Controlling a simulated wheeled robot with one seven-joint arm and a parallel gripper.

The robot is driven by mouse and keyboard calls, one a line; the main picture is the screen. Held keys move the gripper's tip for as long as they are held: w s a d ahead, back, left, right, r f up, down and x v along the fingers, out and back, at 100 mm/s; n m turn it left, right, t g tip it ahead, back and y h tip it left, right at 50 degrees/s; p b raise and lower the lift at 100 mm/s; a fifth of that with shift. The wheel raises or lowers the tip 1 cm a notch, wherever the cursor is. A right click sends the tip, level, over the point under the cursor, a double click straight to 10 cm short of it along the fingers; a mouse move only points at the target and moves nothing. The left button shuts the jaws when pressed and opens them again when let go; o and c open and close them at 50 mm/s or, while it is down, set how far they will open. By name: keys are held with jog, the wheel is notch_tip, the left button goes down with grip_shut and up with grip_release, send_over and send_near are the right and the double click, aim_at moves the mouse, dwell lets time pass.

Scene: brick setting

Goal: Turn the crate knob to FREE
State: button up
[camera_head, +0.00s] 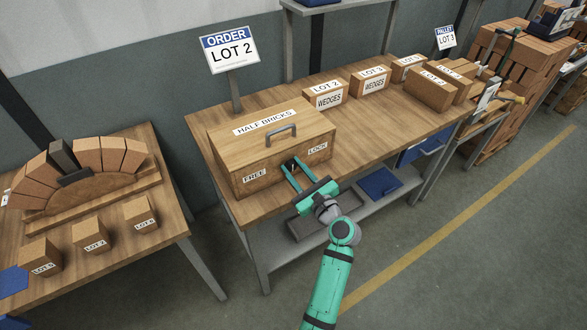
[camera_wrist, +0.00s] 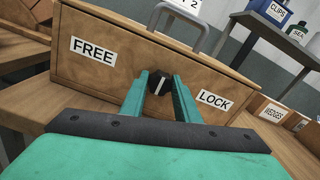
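The wooden crate (camera_head: 221,152) labelled HALF BRICKS stands on the workbench, its lid shut, a grey handle on top. Its front face has a FREE label (camera_wrist: 93,51) at left and a LOCK label (camera_wrist: 214,100) at right. Between them is a small dark knob (camera_wrist: 157,83) with a white line, slightly tilted; I cannot tell which label it points to. My gripper (camera_head: 291,168) is in front of the crate. In the wrist view its two green fingers (camera_wrist: 160,86) stand apart on either side of the knob, with no clear contact.
An ORDER LOT 2 sign (camera_head: 230,51) stands behind the crate. Wedge boxes (camera_head: 325,97) line the bench to the right. A lower shelf holds a blue tray (camera_head: 379,183). A table with a brick arch (camera_head: 85,190) is at left. The floor at front right is clear.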

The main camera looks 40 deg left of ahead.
jog(key=shift+d+n, duration=0.1)
jog(key=shift+n, duration=0.2)
jog(key=n, duration=0.8)
jog(key=shift+d+f+n, duration=0.1)
jog(key=shift+f+n, duration=0.05)
jog(key=shift+n, duration=0.15)
jog(key=n, duration=0.4)
jog(key=shift+s, duration=0.1)
jog(key=shift+f+n, duration=0.1)
jog(key=shift+n, duration=1.7)
